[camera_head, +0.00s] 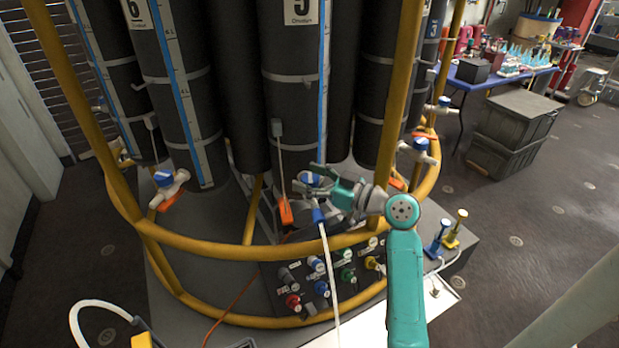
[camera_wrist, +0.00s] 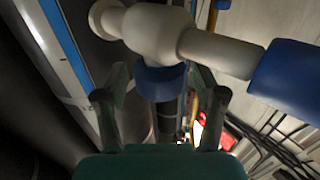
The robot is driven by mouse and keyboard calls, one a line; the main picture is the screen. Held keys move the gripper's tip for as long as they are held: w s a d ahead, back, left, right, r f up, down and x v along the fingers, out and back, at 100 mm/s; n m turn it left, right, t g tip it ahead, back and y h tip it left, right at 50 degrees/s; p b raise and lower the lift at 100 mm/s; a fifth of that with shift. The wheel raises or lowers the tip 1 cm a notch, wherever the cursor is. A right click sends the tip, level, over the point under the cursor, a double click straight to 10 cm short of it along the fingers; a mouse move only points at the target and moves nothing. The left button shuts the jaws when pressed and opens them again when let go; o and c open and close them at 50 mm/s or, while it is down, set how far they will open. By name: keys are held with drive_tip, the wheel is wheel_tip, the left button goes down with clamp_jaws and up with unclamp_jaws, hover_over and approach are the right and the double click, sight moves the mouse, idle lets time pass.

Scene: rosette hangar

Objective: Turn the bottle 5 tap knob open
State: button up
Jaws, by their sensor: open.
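Bottle 5 (camera_head: 290,55) is a tall dark cylinder with a "5" label, in the middle of the head view. Its white tap (camera_head: 300,188) is at its lower end, with a blue knob (camera_head: 310,178) partly hidden by my gripper. My gripper (camera_head: 320,180) is open at the tap. In the wrist view, the blue knob (camera_wrist: 163,82) lies between my open gripper's (camera_wrist: 158,78) two fingers, below the white tap body (camera_wrist: 160,32). I cannot tell whether either finger touches it. A blue fitting (camera_wrist: 287,80) sits on the tap's right end.
A yellow tubular frame (camera_head: 230,252) rings the bottles, with a rail below the tap. Other bottles and taps (camera_head: 168,185) stand on both sides. A white hose (camera_head: 330,275) hangs from the blue fitting (camera_head: 319,215). A panel of coloured connectors (camera_head: 335,275) is below.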

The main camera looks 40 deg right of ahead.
drive_tip(key=v, duration=1.2)
idle(0.4)
